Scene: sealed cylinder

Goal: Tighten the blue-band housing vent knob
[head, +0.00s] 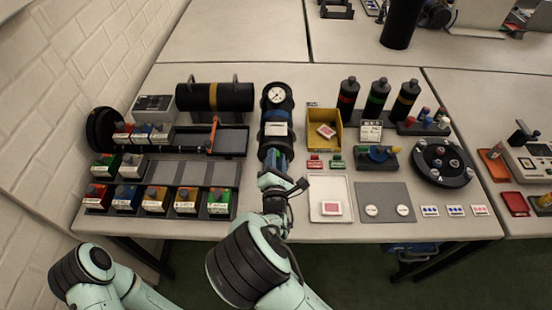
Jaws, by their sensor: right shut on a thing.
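The blue-band housing (277,104) is a black cylinder lying near the middle of the table, its long axis pointing away from me. A round white gauge (277,95) sits on its far part and a white label (277,129) on its middle. My right gripper is shut at this near end. The vent knob is hidden by the gripper, so its turn cannot be seen. My left arm shows at the lower left, but its gripper is not in view.
Left of the housing lie a yellow-band black cylinder (233,97), a dark tray (232,142) and several coloured boxes in racks. To the right are a yellow bin (339,138), a white tray (342,189), a grey mat (373,211), three upright bottles and a round black turntable (459,166).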

